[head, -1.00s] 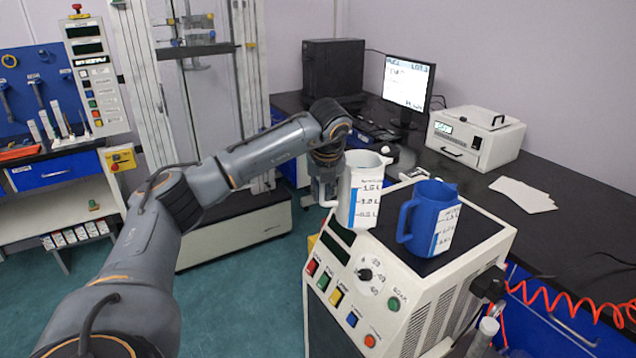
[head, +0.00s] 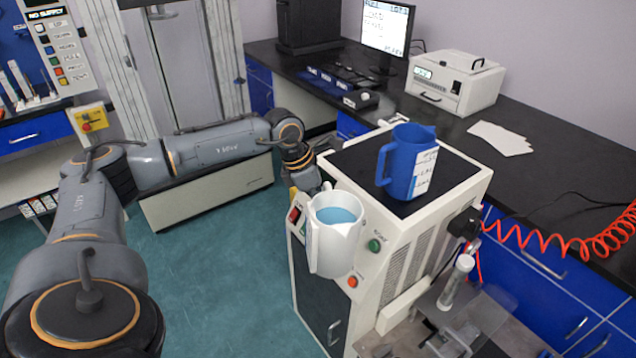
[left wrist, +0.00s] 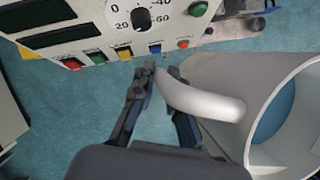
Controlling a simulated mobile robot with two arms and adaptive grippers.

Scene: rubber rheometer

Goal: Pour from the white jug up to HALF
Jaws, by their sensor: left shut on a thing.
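The white jug (head: 333,245) holds blue liquid (head: 337,215) and is in the air in front of the white machine's control panel, its open top facing my head camera. My left gripper (head: 308,182) is shut on its handle. In the left wrist view the fingers (left wrist: 158,75) close at the handle (left wrist: 205,100), with the jug's body (left wrist: 225,75) at the right. The blue jug (head: 408,165) stands upright on the machine's black top, its handle to the left and a white scale strip on its right side. Its inside is hidden. My right gripper is out of view.
The white machine (head: 400,240) has knobs and coloured buttons close to the white jug. A clear cylinder (head: 457,283) stands at lower right near a coiled orange hose (head: 570,240). A white box (head: 455,82) and papers (head: 499,138) lie on the black bench.

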